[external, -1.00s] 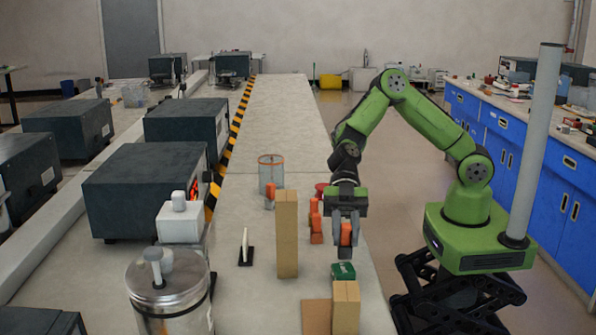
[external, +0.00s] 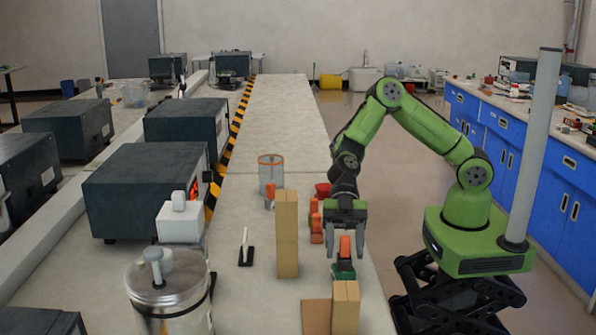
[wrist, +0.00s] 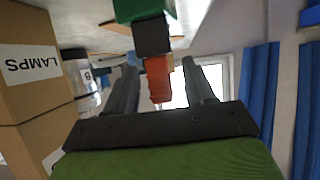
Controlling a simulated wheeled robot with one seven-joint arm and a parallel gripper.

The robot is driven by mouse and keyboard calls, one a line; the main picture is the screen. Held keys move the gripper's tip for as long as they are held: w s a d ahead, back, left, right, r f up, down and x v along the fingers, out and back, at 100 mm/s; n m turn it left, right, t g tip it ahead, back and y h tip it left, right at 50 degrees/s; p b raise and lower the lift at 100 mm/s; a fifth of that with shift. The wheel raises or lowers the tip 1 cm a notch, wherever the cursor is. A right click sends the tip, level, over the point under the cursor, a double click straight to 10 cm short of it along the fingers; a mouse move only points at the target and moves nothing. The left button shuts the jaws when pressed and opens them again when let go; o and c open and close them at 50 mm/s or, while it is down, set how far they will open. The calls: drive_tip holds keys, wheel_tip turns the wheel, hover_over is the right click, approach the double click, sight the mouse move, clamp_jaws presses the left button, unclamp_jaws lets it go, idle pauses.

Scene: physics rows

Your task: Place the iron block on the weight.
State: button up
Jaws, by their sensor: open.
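A dark block with an orange upright part (external: 345,246), which I take as the iron block, stands on a green block (external: 343,274), which I take as the weight. No label confirms either name. My gripper (external: 346,256) is open, with one finger on each side of the orange part and a gap to it. In the wrist view the orange part (wrist: 157,78), the dark block (wrist: 153,37) and the green block (wrist: 140,8) line up between and beyond the open fingers (wrist: 158,64). The stack looks upright.
A tall cardboard box (external: 287,233) stands left of my gripper, and a lower one (external: 346,305) stands in front of the stack. A black stand (external: 246,256) is farther left. The far bench (external: 285,115) is clear.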

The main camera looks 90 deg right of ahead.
drive_tip(key=p+v, duration=0.2)
drive_tip(key=v, duration=1)
drive_tip(key=s+d+r+m+t+h, duration=0.1)
drive_tip(key=s+d+r+m+h, duration=0.2)
drive_tip(key=s+d+m+h, duration=0.1)
drive_tip(key=s+d+r+m+t+h, duration=0.1)
drive_tip(key=s+d+r+m+h, duration=0.1)
drive_tip(key=s+d+m+h, duration=0.2)
drive_tip(key=s+d+r+m+t+h, duration=0.2)
drive_tip(key=s+d+m, duration=0.6)
drive_tip(key=s, duration=0.7)
drive_tip(key=d+r+h, duration=0.1)
drive_tip(key=h, duration=0.1)
drive_tip(key=shift+d+r+m+h, duration=0.35)
drive_tip(key=shift+m+h, duration=0.05)
drive_tip(key=shift+s+r, duration=0.1)
